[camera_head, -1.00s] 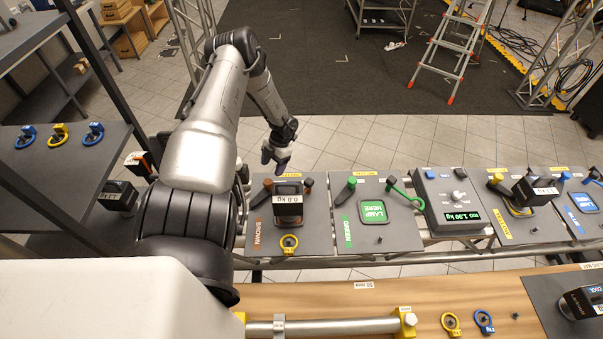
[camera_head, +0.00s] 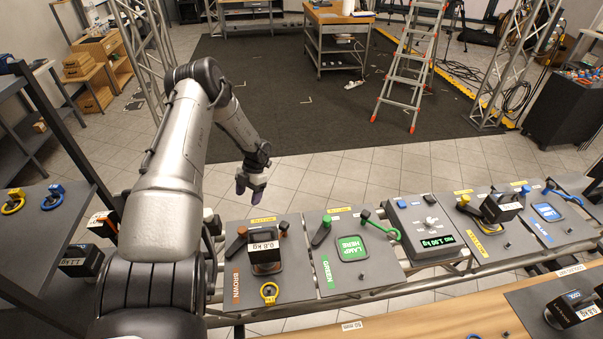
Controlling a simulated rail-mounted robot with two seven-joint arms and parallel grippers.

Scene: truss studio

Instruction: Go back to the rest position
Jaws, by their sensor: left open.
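My left gripper (camera_head: 251,187) points down at the end of the left arm. It is open and empty, in the air above and behind the brown station (camera_head: 297,284). The gripper is apart from both. My right gripper is not in view.
Right of the brown station stand the green station (camera_head: 330,279), a scale (camera_head: 432,224), the yellow station (camera_head: 470,237) and the blue station (camera_head: 571,229). A wooden bench (camera_head: 437,318) runs along the front. A ladder (camera_head: 413,62) stands on the floor behind.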

